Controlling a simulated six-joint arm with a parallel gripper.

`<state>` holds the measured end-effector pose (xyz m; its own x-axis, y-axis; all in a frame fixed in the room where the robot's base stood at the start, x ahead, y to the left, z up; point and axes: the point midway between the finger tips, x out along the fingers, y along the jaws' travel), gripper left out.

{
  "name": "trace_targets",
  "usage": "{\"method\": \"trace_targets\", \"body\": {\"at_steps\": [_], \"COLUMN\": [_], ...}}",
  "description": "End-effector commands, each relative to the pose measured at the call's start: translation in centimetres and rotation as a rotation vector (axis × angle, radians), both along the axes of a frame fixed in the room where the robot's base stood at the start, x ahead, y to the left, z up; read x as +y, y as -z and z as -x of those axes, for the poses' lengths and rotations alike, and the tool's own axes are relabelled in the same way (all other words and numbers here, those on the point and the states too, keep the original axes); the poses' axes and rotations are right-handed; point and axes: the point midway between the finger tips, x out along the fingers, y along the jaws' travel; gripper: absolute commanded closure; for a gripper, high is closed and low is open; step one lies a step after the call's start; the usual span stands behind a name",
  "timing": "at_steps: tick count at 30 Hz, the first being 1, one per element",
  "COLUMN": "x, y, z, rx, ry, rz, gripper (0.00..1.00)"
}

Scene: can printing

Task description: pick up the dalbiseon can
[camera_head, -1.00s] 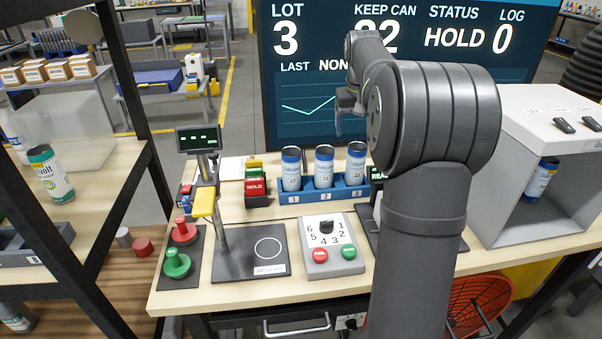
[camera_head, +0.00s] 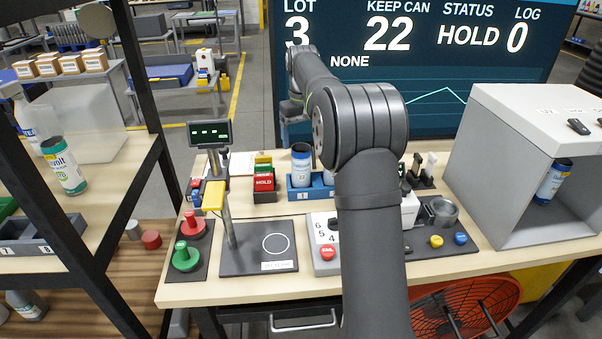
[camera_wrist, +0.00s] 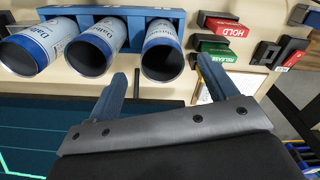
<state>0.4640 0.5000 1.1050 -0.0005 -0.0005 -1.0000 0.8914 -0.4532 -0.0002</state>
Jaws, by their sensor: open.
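Three blue-and-white cans stand in a blue rack (camera_wrist: 186,17). The wrist view shows them from above: an end can (camera_wrist: 163,50), a middle can (camera_wrist: 95,48) and a far-left can (camera_wrist: 35,45). Their lettering is only partly legible, perhaps dalbiseon. My gripper (camera_wrist: 165,82) is open and empty. Its fingers lie either side of the end can's line in the picture, apart from it. In the head view the slot 1 can (camera_head: 301,165) is clear, another (camera_head: 328,176) is partly covered by my arm, and the third is hidden, as are my fingertips.
A red HOLD block (camera_head: 264,183) stands left of the rack. A scale with a post (camera_head: 258,258) and a dial box (camera_head: 324,262) lie in front. A grey booth (camera_head: 483,165) at right holds another blue-and-white can (camera_head: 553,182). A big screen (camera_head: 430,70) stands behind.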

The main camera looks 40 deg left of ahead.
Motion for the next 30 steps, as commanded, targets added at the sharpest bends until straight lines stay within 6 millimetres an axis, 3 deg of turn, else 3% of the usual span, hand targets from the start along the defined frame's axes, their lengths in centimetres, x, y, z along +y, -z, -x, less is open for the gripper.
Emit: {"method": "trace_targets", "body": {"at_steps": [3, 11, 19, 28, 30], "x": [0.0, 0.1, 0.3, 0.4, 0.4], "y": [2.0, 4.0, 7.8, 8.5, 8.5], "z": [0.0, 0.0, 0.0, 0.0, 0.0], "rx": [0.001, 0.0, 0.0, -0.003, -0.003], "ry": [0.0, 0.001, 0.002, 0.002, 0.002], "rz": [0.002, 0.001, 0.001, -0.001, -0.001], "gripper": [0.22, 0.22, 0.22, 0.22, 0.32]}}
